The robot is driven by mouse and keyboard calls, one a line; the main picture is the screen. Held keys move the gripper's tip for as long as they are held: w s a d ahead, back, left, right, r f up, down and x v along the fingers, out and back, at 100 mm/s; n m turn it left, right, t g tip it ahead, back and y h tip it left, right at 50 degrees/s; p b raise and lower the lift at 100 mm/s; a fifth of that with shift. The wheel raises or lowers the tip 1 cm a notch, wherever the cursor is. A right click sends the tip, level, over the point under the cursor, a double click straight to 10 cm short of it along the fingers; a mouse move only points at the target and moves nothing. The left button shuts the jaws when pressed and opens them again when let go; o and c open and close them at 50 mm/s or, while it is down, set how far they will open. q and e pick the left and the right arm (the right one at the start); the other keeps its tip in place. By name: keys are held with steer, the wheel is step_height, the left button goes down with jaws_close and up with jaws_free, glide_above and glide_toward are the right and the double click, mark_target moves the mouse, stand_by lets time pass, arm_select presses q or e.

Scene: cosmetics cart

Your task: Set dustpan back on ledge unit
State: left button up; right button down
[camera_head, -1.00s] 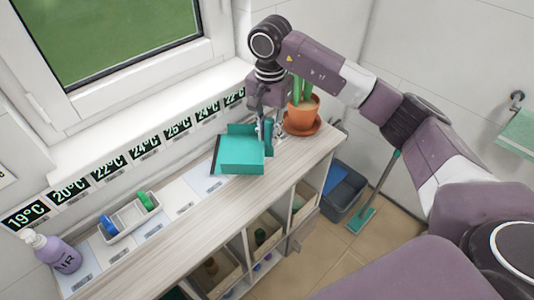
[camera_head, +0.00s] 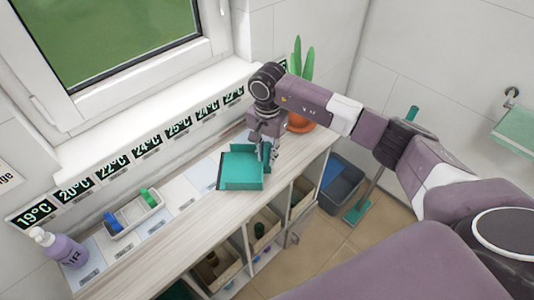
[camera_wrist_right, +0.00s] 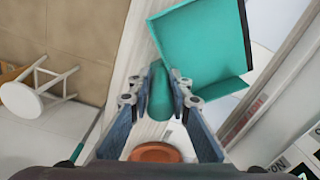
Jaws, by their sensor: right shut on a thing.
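The teal dustpan (camera_head: 242,170) is over the right half of the pale wooden ledge unit (camera_head: 193,222). Its pan lies roughly level, with the dark lip to the left. My right gripper (camera_head: 266,146) is shut on the dustpan's handle at its right side. In the right wrist view, the fingers (camera_wrist_right: 159,84) hold the rounded teal handle between them, and the pan (camera_wrist_right: 203,42) extends beyond to the upper right. I cannot tell whether the pan touches the ledge top or is slightly above it. My left gripper is not in view.
A potted plant in a terracotta pot (camera_head: 301,121) stands close behind the gripper. A tray (camera_head: 131,215) with a blue and a green item and a purple bottle (camera_head: 61,248) stand at the left. Temperature labels line the wall. A grey bin (camera_head: 340,183) is on the floor.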

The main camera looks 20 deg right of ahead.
steer(key=c, duration=1.8)
jaws_free()
steer(key=shift+f, duration=0.1)
steer(key=shift+r, duration=0.5)
step_height(320, 180, up, 11)
steer(key=b, duration=0.4)
steer(key=shift+f, duration=0.2)
steer(key=shift+r, duration=0.4)
